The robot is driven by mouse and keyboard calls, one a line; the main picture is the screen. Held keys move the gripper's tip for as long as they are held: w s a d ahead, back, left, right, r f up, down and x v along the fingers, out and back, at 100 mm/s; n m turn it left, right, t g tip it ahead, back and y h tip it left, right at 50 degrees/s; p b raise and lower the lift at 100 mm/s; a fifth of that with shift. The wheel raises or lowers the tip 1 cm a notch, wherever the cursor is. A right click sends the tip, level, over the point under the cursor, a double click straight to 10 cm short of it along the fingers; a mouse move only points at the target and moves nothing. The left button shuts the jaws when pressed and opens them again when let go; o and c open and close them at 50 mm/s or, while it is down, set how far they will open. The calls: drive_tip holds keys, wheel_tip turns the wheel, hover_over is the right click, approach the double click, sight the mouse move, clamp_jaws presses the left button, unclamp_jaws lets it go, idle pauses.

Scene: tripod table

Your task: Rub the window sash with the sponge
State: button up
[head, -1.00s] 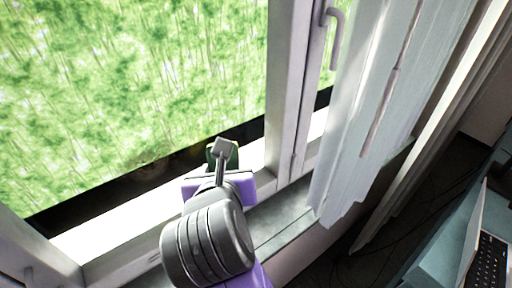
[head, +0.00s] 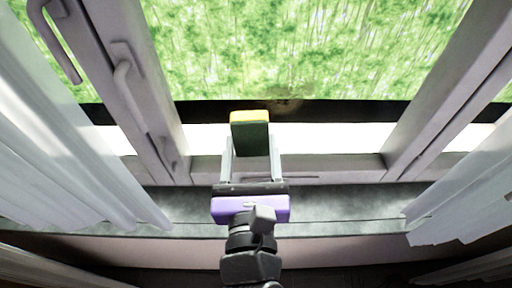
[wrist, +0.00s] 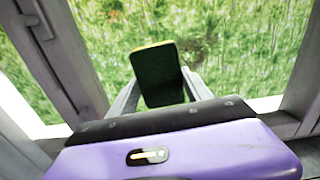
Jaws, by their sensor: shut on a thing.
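The sponge (head: 249,118) is a block with a yellow edge and a dark green face. My gripper (head: 251,150) is shut on it, with one finger on each side. The sponge also shows between the fingers in the wrist view (wrist: 160,75). The window sash (head: 335,166) is a pale frame around a large pane with green foliage behind it. The sponge is in front of the low part of the pane, above the bottom rail in the picture. I cannot tell whether it touches the window. A brownish smudge (head: 286,101) shows just right of the sponge.
A grey sill (head: 340,204) runs below the window. White curtains hang at the left (head: 60,150) and right (head: 465,185). A window handle (head: 125,85) sticks out from the left frame post. The space between the curtains is free apart from my arm.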

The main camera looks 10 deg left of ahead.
drive_tip(key=b+x, duration=0.1)
drive_tip(key=x, duration=0.4)
drive_tip(key=shift+w, duration=0.4)
drive_tip(key=shift+p+x, duration=0.5)
drive_tip(key=shift+x, duration=0.5)
idle(0.5)
drive_tip(key=shift+w+d+r+p, duration=0.15)
drive_tip(key=shift+d+r+p, duration=0.05)
drive_tip(key=shift+d+p, duration=0.7)
drive_tip(key=shift+w+d+f+p, duration=0.15)
drive_tip(key=shift+d+f+p, duration=0.05)
drive_tip(key=shift+d+p, duration=0.6)
drive_tip(key=shift+w+d+r+p, duration=0.1)
drive_tip(key=shift+w+d+p, duration=0.15)
drive_tip(key=shift+d+p, duration=0.4)
drive_tip(key=shift+w+d, duration=0.2)
drive_tip(key=shift+d, duration=0.35)
drive_tip(key=shift+w+d, duration=0.2)
drive_tip(key=shift+d, duration=0.35)
drive_tip(key=shift+w+d, duration=0.25)
drive_tip(key=shift+d, duration=1)
drive_tip(key=shift+w+d, duration=0.25)
drive_tip(key=shift+d, duration=1)
